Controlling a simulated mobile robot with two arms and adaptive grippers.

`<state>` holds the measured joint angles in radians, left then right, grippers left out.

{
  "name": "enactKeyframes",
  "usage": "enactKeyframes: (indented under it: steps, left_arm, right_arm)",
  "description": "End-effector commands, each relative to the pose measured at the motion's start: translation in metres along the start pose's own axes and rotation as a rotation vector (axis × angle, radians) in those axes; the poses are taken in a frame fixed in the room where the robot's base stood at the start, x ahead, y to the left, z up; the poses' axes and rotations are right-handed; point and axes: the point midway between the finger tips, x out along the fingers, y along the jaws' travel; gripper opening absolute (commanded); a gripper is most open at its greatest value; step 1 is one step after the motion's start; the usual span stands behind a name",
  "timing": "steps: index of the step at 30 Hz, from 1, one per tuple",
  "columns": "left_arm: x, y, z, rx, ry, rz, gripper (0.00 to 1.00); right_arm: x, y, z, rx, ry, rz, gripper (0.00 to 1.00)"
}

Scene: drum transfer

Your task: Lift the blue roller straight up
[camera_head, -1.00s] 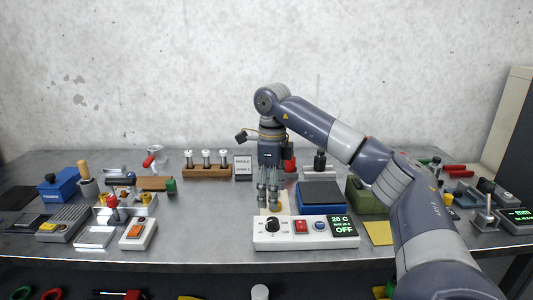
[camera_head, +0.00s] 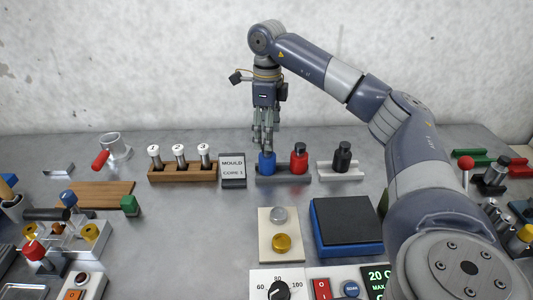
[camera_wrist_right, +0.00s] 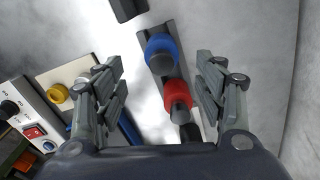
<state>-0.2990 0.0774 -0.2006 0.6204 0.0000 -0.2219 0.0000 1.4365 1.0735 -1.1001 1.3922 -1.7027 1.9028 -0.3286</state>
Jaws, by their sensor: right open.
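The blue roller (camera_head: 267,166) stands at the left end of a grey holder (camera_head: 283,179), beside a red roller (camera_head: 299,160). My right gripper (camera_head: 264,147) points down just above the blue roller, its fingers overlapping the roller's top in the head view. In the right wrist view its fingers are spread wide and empty, with the blue roller (camera_wrist_right: 162,48) between the fingertips and the red roller (camera_wrist_right: 177,95) nearer the palm. I cannot tell whether the fingertips are level with the roller. My left gripper is not in view.
A black roller (camera_head: 343,158) on a white holder stands to the right. A beige plate (camera_head: 279,240) and a blue box (camera_head: 346,227) lie in front.

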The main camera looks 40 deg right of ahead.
Motion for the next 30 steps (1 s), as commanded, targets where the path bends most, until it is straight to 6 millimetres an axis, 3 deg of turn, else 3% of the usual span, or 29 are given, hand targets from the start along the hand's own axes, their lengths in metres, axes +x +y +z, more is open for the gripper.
enactKeyframes:
  steps: [3, 8, 13, 21, 30]
  left_arm:
    - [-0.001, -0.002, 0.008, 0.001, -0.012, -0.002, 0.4]
    - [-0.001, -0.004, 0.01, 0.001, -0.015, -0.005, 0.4]
    - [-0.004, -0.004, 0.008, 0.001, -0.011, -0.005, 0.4]
    - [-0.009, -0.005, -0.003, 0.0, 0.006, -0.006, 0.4]
    - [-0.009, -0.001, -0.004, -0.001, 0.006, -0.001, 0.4]
  right_arm:
    - [0.022, 0.001, -0.002, -0.001, 0.006, 0.003, 0.64]
    - [0.041, 0.0, -0.001, 0.001, 0.003, 0.002, 0.64]
    - [0.053, -0.002, -0.001, 0.001, 0.005, 0.002, 0.64]
    - [0.091, -0.005, -0.001, 0.001, 0.003, 0.002, 0.64]
    - [0.097, -0.005, 0.0, 0.001, 0.002, 0.001, 0.64]
